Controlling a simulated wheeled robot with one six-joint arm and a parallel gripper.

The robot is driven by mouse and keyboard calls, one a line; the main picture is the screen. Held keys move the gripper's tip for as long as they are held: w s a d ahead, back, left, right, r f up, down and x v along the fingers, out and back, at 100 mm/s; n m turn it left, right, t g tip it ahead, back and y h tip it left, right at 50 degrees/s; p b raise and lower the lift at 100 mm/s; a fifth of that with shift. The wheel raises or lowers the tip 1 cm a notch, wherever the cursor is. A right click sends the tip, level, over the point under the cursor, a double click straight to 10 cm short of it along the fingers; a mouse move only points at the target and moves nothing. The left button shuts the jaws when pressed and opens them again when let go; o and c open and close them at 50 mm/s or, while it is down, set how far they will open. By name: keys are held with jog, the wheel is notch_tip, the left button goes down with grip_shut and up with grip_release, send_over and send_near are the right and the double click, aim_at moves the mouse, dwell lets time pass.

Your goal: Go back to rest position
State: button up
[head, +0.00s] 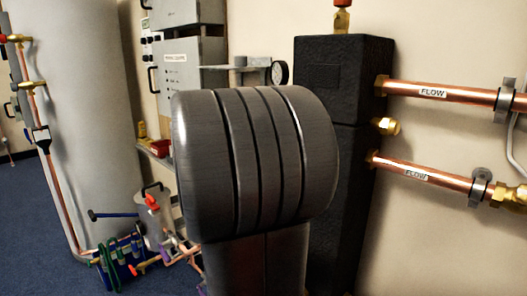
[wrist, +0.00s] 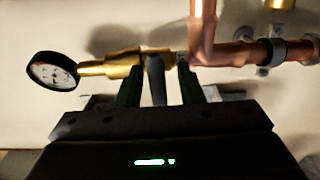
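My gripper (wrist: 159,72) shows in the wrist view, its two dark green fingers apart. A grey bar (wrist: 157,85), perhaps a valve lever, stands between the fingers with a gap on each side. Behind the fingertips is a horizontal brass valve body (wrist: 122,64). I cannot tell whether the fingertips touch it. A round black-rimmed gauge (wrist: 52,71) sits at its left end, and a copper pipe (wrist: 225,54) runs off to the right. In the head view the gripper is hidden; a large grey ribbed part of my arm (head: 255,160) fills the middle.
In the head view, a black insulated block (head: 340,95) stands behind my arm, with copper pipes labelled FLOW (head: 440,92) to its right. A gauge (head: 279,73) shows beside it. A tall grey tank (head: 80,110) is at left, with tools and valves (head: 120,255) low in front.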

jog(key=shift+r+n+p, duration=0.2)
jog(key=shift+n+p, duration=0.95)
jog(key=shift+p, duration=1.2)
jog(key=shift+r+n+p, duration=0.15)
jog(key=shift+n+p, duration=1)
jog(key=shift+p, duration=1.2)
jog(key=n+p, duration=0.1)
jog(key=p, duration=0.1)
jog(key=shift+p, duration=0.3)
jog(key=n+p, duration=0.1)
jog(key=p, duration=0.1)
jog(key=shift+p, duration=0.3)
jog(key=n+p, duration=0.1)
jog(key=p, duration=0.1)
jog(key=shift+p, duration=0.3)
jog(key=n+p, duration=0.1)
jog(key=p, duration=0.2)
jog(key=shift+n, duration=0.4)
jog(key=shift+f+n+p, duration=0.2)
jog(key=shift+n+p, duration=0.2)
jog(key=shift+p, duration=0.4)
